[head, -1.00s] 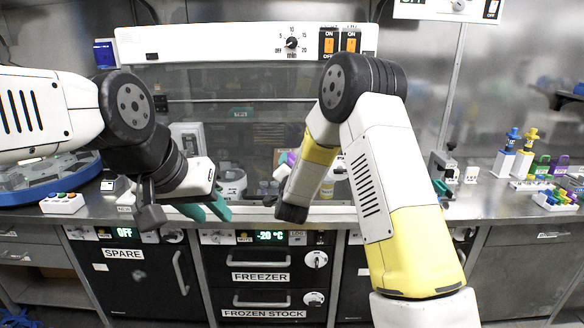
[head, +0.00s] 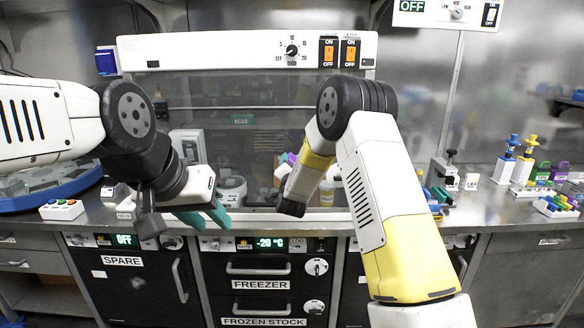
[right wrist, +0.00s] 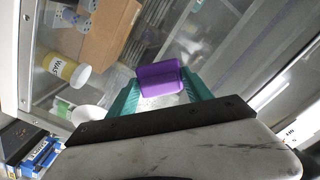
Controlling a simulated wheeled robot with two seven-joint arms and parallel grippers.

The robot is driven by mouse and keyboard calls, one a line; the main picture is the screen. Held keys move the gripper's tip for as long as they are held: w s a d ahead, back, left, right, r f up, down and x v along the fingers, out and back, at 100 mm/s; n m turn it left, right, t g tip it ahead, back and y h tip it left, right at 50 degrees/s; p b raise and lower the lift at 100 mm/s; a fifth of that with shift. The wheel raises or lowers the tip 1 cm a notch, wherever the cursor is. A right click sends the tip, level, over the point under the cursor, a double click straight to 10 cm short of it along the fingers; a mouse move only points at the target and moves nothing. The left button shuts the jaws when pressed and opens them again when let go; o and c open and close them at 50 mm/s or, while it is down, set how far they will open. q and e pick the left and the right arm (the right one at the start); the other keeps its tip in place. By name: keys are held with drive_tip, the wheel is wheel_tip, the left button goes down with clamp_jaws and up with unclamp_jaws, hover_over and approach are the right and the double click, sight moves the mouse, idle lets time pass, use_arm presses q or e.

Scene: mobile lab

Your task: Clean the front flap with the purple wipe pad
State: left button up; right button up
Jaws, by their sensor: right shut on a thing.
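The purple wipe pad (right wrist: 160,79) is held between the teal fingertips of my right gripper (right wrist: 160,88) in the right wrist view. In the head view a small part of the pad (head: 291,158) shows beside my right forearm, which hides most of that gripper. The front flap (head: 235,95) looks like the clear pane under the white control panel, and my right gripper is in front of it. I cannot tell whether the pad touches it. My left gripper (head: 203,216) is at the bench's front edge, its teal fingers apart, with nothing seen between them.
A switch box (head: 62,209) and a blue-rimmed round device stand on the left of the bench. Bottles and coloured racks (head: 548,175) stand on the right. A yellow-labelled tub (right wrist: 66,71) and a cardboard box (right wrist: 108,30) show behind the pane. Freezer drawers (head: 258,284) are below.

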drive_tip(key=shift+w, duration=0.9)
idle(0.4)
drive_tip(key=shift+d, duration=0.1)
drive_tip(key=d, duration=0.9)
drive_tip(key=shift+d, duration=0.4)
idle(0.4)
